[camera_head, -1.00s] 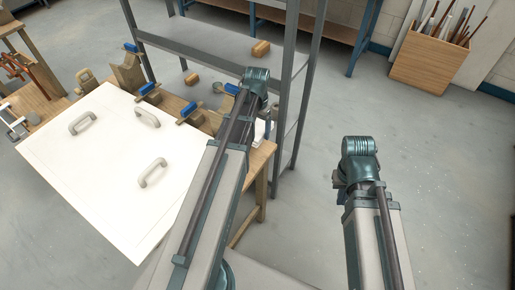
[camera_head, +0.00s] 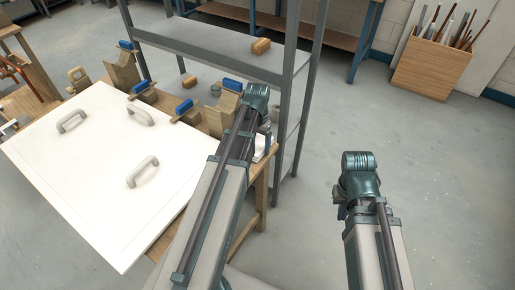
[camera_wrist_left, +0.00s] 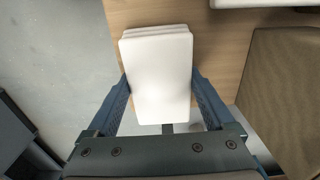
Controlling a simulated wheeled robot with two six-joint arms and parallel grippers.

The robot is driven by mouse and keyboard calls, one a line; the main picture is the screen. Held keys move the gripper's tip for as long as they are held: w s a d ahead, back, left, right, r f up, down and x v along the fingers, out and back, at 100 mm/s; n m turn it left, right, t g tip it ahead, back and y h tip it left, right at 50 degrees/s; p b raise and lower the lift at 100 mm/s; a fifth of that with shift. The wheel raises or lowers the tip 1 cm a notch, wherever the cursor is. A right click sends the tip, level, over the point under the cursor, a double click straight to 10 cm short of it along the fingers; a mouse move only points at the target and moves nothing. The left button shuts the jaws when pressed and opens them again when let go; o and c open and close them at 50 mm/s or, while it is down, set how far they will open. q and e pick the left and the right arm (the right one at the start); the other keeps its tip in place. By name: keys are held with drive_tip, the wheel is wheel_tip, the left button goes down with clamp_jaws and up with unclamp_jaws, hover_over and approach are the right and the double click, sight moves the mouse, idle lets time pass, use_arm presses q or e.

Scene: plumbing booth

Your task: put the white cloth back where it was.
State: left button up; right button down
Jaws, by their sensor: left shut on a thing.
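The white cloth (camera_wrist_left: 158,85) is a folded, layered stack in the left wrist view. My left gripper (camera_wrist_left: 160,76) has a finger on each long side of it and is shut on it. The cloth's far end is over the wooden table top (camera_wrist_left: 215,40); I cannot tell whether it touches the wood. In the head view, a bit of the cloth (camera_head: 262,147) shows beside my left wrist, at the table's right end; the arm hides the rest. My right gripper (camera_head: 342,200) is over the floor, away from the table, with its fingers mostly hidden.
A large white panel with handles (camera_head: 100,185) covers much of the table. Blue-topped clamps (camera_head: 187,108) and a notched wooden block (camera_head: 228,98) stand behind it. A grey metal shelf (camera_head: 215,45) rises behind the table. The floor to the right is open, with a wooden bin (camera_head: 432,70) beyond.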

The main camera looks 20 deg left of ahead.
sight(258, 143)
use_arm(q)
drive_tip(key=shift+f, duration=0.2)
drive_tip(key=o, duration=1)
drive_tip(key=shift+r, duration=0.1)
drive_tip(key=shift+o, duration=0.2)
wheel_tip(258, 143, up, 12)
drive_tip(key=p, duration=1.2)
drive_tip(key=s+d+m, duration=0.1)
drive_tip(key=s+d, duration=0.6)
drive_tip(key=d, duration=0.4)
drive_tip(key=s+d+m+y, duration=0.1)
drive_tip(key=s+d, duration=0.6)
drive_tip(key=d, duration=0.3)
drive_tip(key=shift+s+d+r, duration=0.2)
drive_tip(key=shift+s+d, duration=0.1)
drive_tip(key=shift+d, duration=0.1)
